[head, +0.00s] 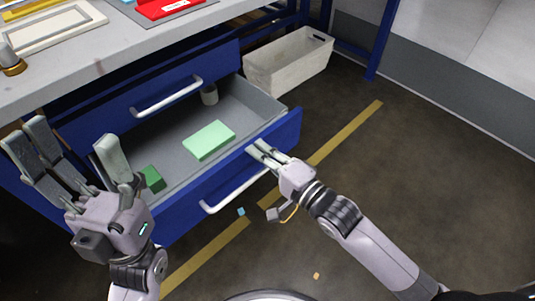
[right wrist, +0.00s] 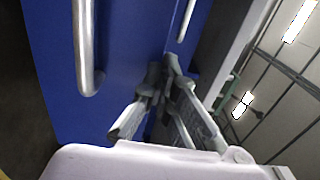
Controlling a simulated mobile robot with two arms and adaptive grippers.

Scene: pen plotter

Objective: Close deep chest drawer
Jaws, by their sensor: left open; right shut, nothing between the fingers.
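The deep chest drawer (head: 180,214) is blue with a grey inside and stands pulled out under the workbench. Its silver bar handle (head: 236,194) is on the front, and a handle also shows in the right wrist view (right wrist: 84,50). My left gripper (head: 68,142) is open and empty above the drawer's left end.
An upper drawer's handle (head: 168,97) sits behind. A pale bin (head: 290,66) stands right of the chest. The floor at right is mostly clear, with small scraps.

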